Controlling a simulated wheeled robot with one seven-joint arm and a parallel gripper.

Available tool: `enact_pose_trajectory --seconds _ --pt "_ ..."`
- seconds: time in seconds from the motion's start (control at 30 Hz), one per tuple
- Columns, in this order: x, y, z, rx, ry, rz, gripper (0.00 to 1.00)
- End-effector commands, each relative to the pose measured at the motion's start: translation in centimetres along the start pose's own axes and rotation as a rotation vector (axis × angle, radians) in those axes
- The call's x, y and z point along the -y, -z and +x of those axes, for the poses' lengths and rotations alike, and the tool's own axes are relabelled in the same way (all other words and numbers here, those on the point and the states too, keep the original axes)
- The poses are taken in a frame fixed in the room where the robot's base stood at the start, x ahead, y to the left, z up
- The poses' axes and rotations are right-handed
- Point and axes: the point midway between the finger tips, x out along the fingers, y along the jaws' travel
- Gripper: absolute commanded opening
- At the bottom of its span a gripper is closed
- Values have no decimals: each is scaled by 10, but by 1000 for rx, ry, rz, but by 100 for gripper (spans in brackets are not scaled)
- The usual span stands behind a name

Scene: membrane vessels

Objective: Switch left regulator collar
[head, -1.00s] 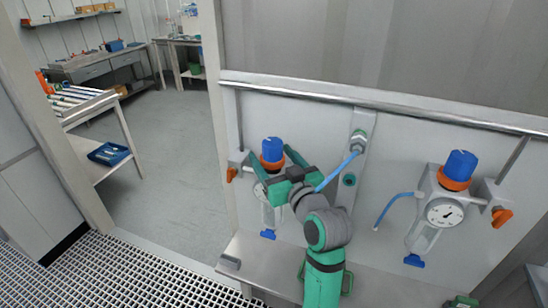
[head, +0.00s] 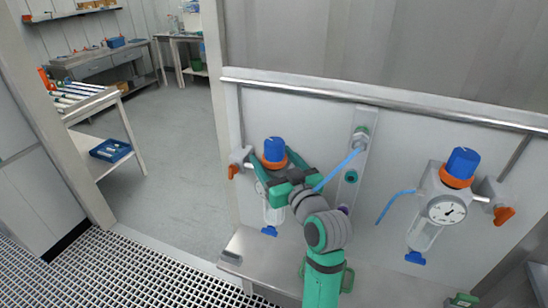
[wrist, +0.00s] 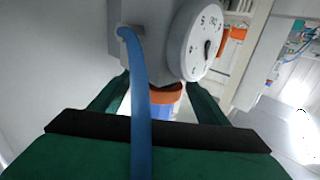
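The left regulator has a blue knob (head: 274,148) on top and an orange collar (head: 265,163) below it, on the wall panel. My gripper (head: 272,158) reaches up to it from the lower right, with one finger on each side of the collar. In the wrist view the orange collar (wrist: 168,93) shows between the two finger tips, its left part hidden behind a blue hose (wrist: 139,100). The fingers stand apart, close beside the collar; contact is not clear. The regulator's dial gauge (wrist: 199,40) shows in the wrist view.
A second regulator with a blue knob (head: 462,162) and gauge stands at the right. An orange valve handle (head: 234,172) sits left of the left regulator. A metal rail (head: 370,101) runs above, and a steel shelf (head: 385,285) lies below. A blue hose (head: 340,170) crosses near my gripper.

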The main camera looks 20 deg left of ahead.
Motion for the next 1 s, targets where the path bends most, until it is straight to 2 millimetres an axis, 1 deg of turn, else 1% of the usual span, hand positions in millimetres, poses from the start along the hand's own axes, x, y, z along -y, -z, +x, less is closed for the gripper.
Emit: enact_pose_trajectory --seconds 0.23,0.37,0.47,0.6,0.8,1.0 --pt "-1 1 -1 -3 -1 -1 69" --pt "-2 1 -10 -3 -3 -1 69" --pt "-2 2 -25 -4 -5 -2 69" --pt "-2 1 -52 -4 -5 -1 69" --pt "1 1 -84 -3 0 -1 69" --pt "1 1 -104 -2 0 -1 69"
